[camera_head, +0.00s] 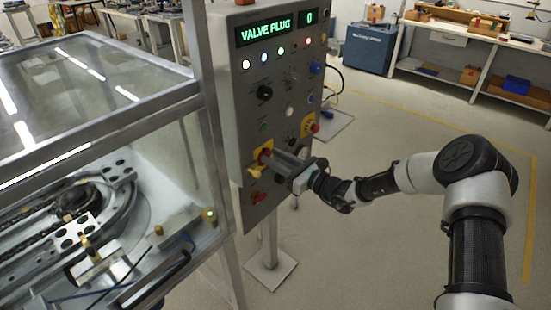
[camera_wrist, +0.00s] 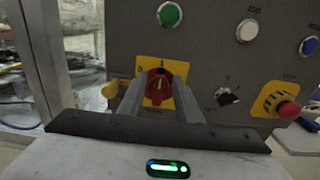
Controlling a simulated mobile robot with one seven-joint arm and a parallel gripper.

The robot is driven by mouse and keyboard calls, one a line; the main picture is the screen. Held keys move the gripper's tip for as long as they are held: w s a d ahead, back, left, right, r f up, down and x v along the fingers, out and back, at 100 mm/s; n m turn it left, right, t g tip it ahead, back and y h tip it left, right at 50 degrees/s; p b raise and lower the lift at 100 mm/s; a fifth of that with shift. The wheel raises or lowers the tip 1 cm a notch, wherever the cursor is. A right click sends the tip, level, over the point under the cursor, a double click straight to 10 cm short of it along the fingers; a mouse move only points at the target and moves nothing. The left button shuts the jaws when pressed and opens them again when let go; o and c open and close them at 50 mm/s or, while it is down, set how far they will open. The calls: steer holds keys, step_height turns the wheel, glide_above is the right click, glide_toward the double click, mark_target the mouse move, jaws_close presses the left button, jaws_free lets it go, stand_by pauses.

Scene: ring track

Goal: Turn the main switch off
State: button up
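The main switch is a red rotary knob (camera_wrist: 159,88) on a yellow plate with marks above it, low on the grey control panel. Its handle looks about upright, pointing to the mark at the top. In the head view its yellow plate (camera_head: 262,152) is partly hidden by my gripper (camera_head: 273,160). In the wrist view my gripper (camera_wrist: 158,92) points straight at the panel, one finger on each side of the red knob. Some gap shows between fingers and knob, so it looks open around it; exact contact at the tips is hard to see.
A red emergency button (camera_wrist: 288,109) on yellow and a black selector (camera_wrist: 228,96) sit right of the switch. A yellow padlock-like part (camera_wrist: 110,90) is close left. The panel display (camera_head: 275,27) reads VALVE PLUG 0. A glass-sided ring-track enclosure (camera_head: 95,130) stands left; floor right is clear.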

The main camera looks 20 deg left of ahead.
jaws_close()
